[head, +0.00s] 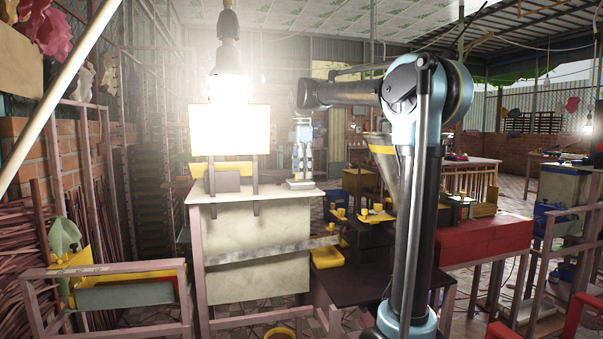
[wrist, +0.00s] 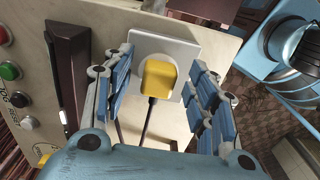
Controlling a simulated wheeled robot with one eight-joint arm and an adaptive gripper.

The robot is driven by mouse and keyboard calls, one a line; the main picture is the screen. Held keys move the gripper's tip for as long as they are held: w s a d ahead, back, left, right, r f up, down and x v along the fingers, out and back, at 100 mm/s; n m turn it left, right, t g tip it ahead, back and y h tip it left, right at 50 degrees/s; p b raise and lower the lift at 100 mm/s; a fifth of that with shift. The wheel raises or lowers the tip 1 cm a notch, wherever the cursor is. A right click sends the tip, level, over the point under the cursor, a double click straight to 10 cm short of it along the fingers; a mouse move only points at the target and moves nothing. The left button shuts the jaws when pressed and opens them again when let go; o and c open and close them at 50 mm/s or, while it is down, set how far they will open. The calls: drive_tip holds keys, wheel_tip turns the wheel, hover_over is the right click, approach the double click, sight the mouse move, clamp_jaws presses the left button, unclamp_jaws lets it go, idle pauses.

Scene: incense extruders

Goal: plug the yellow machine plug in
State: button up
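The yellow plug (wrist: 157,77) sits against the white socket plate (wrist: 180,48) in the wrist view, with its black cable running down toward my gripper's palm. I cannot tell how deep the plug sits. My gripper (wrist: 158,68) is open, with one blue finger on each side of the plug and a gap between each finger and it. In the head view my gripper (head: 302,172) points down at the white socket plate (head: 300,185) on the pale cabinet top (head: 225,194). The plug is too small to make out there.
Red, green (wrist: 11,71) and white buttons line the panel at the left of the wrist view. A dark brown post (wrist: 62,80) stands between them and my gripper. In the head view, yellow and dark machines (head: 370,215) stand right of the cabinet, and a lit bulb (head: 228,80) hangs above it.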

drive_tip(key=shift+r, duration=0.1)
wheel_tip(320, 180, up, 12)
idle(0.7)
drive_tip(key=shift+w, duration=0.1)
drive_tip(key=s+d+f+m+t, duration=0.1)
drive_tip(key=s+d+f+m, duration=0.6)
drive_tip(key=f, duration=0.3)
drive_tip(key=s+d+f+m, duration=0.4)
drive_tip(key=s+d+f, duration=0.3)
drive_tip(key=s+f, duration=0.25)
drive_tip(key=s+d+f+m, duration=0.2)
drive_tip(key=s+f, duration=0.3)
drive_tip(key=f, duration=0.4)
drive_tip(key=s+d+f+m, duration=0.2)
drive_tip(key=s+f+m, duration=0.2)
drive_tip(key=f, duration=0.5)
drive_tip(key=s+d+f+m+t, duration=0.1)
drive_tip(key=s+f+m, duration=0.3)
drive_tip(key=f, duration=0.5)
drive_tip(key=s+d, duration=0.1)
drive_tip(key=s, duration=0.1)
drive_tip(key=shift+s+d+f, duration=0.3)
drive_tip(key=shift+f, duration=0.1)
drive_tip(key=shift+w+f, duration=0.2)
drive_tip(key=shift+w, duration=0.25)
